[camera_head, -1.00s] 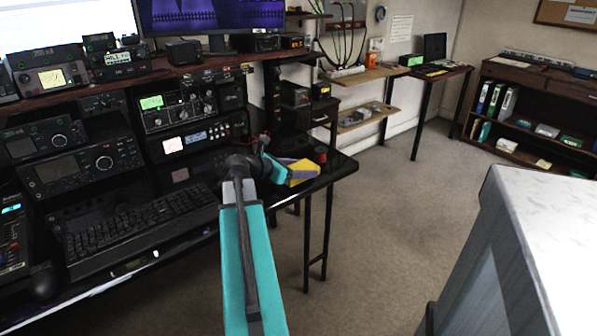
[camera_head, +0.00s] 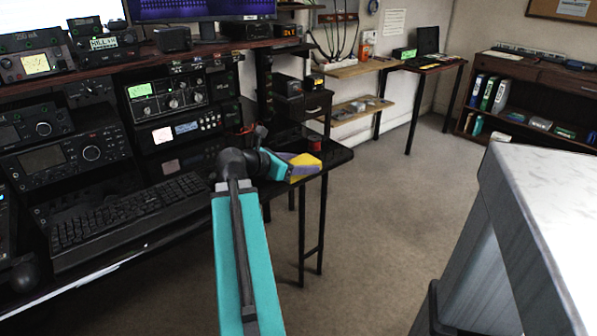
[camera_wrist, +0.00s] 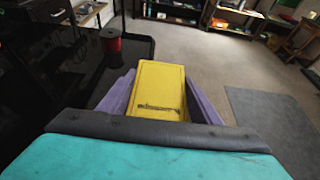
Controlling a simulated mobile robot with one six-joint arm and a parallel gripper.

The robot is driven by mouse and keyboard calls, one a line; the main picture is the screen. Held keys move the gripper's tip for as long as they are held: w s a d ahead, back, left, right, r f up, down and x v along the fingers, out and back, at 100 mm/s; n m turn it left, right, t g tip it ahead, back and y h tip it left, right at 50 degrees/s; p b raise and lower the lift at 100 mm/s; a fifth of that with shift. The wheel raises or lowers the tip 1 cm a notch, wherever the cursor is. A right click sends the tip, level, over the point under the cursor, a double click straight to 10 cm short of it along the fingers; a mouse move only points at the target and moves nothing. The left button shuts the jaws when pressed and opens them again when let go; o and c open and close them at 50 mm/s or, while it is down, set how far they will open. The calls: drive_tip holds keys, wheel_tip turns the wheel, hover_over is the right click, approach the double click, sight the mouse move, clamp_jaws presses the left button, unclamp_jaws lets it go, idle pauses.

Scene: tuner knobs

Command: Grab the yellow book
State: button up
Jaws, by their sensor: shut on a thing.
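The yellow book (camera_wrist: 158,88) is in the wrist view, between the two purple fingers of my gripper (camera_wrist: 160,98). Dark lettering shows on its near end. My gripper is shut on it, with a finger along each side. In the head view the yellow book (camera_head: 304,160) shows as a small yellow patch at the end of my teal arm, near the right end of the black desk. My gripper (camera_head: 300,168) partly covers it there. I cannot tell from the head view whether the book touches the desk.
A red spool (camera_wrist: 111,40) stands on the black desk (camera_wrist: 85,60) left of the book. A keyboard (camera_head: 125,222) and radio equipment (camera_head: 168,105) fill the desk to the left. A pale-topped cabinet (camera_head: 550,200) is at right. Open carpet (camera_head: 380,200) lies between.

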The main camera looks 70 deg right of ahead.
drive_tip(key=b, duration=0.2)
drive_tip(key=shift+s+a+f+b, duration=0.15)
drive_tip(key=shift+s+a+b, duration=0.1)
drive_tip(key=shift+a+b, duration=0.05)
drive_tip(key=s+a+b, duration=0.1)
drive_tip(key=b, duration=0.5)
drive_tip(key=shift+a, duration=0.1)
drive_tip(key=shift+s+a+b, duration=0.2)
drive_tip(key=shift+a+b, duration=0.15)
drive_tip(key=shift+b, duration=0.9)
drive_tip(key=shift+s+a+r+b, duration=0.25)
drive_tip(key=shift+s+a+b, duration=0.7)
drive_tip(key=shift+b, duration=0.85)
drive_tip(key=shift+s+a+r+b, duration=0.25)
drive_tip(key=shift+s+a+b, duration=0.45)
drive_tip(key=shift+a+b, duration=0.75)
drive_tip(key=shift+d+b, duration=0.25)
drive_tip(key=shift+b, duration=0.1)
